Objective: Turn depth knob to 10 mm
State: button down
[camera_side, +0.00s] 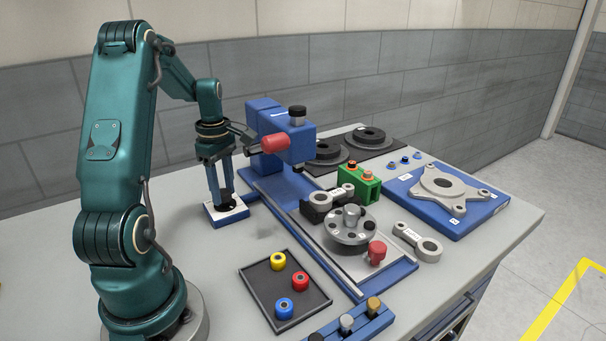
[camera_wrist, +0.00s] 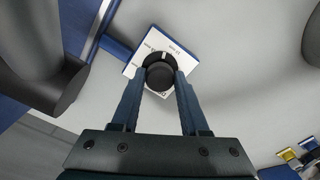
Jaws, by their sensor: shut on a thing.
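The depth knob (camera_wrist: 159,73) is a round black knob with a pale pointer line, on a white-topped blue box. In the wrist view the line points roughly up and a little right. The box's white dial plate (camera_wrist: 183,56) carries small printed marks, too small to read. My gripper (camera_wrist: 160,75) has one finger on each side of the knob and is shut on it. In the side view my gripper (camera_side: 226,200) points straight down at the dial box (camera_side: 227,213), and the fingers hide most of the knob.
The blue press (camera_side: 276,125) with a red handle (camera_side: 275,144) stands just right of my gripper. A black tray (camera_side: 284,292) with red, yellow and blue rings lies in front. Bare table surrounds the tray's left side and the dial box's front.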

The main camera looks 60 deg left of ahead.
aim_at(224, 191)
jog(key=shift+c, duration=2.1)
grip_release()
jog(key=shift+r, duration=0.1)
jog(key=shift+r, duration=2.55)
